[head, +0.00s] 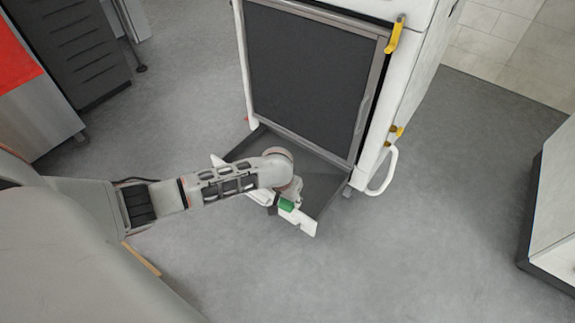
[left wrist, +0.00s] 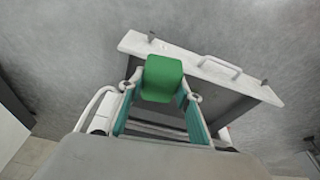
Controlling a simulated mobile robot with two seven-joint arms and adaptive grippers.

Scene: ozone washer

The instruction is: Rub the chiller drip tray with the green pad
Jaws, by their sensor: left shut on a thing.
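The chiller drip tray (head: 318,185) is a dark, shallow tray with a white front panel, standing out from the bottom of the chiller in the head view. Its white front panel with a bar handle crosses the upper part of the left wrist view (left wrist: 250,88). My left gripper (head: 288,198) is over the tray near its front panel, its fingers partly hidden by my wrist. It is shut on the green pad (head: 287,204), which shows between the teal-lined fingers in the left wrist view (left wrist: 162,78). I cannot tell whether the pad touches the tray. My right gripper is out of view.
The white chiller (head: 408,95) with a dark front panel (head: 310,75) and yellow latches stands behind the tray. A white curved handle (head: 385,175) sticks out at its right side. Cabinets stand at the far left (head: 75,45) and right edge (head: 555,210). The grey floor (head: 440,220) between is clear.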

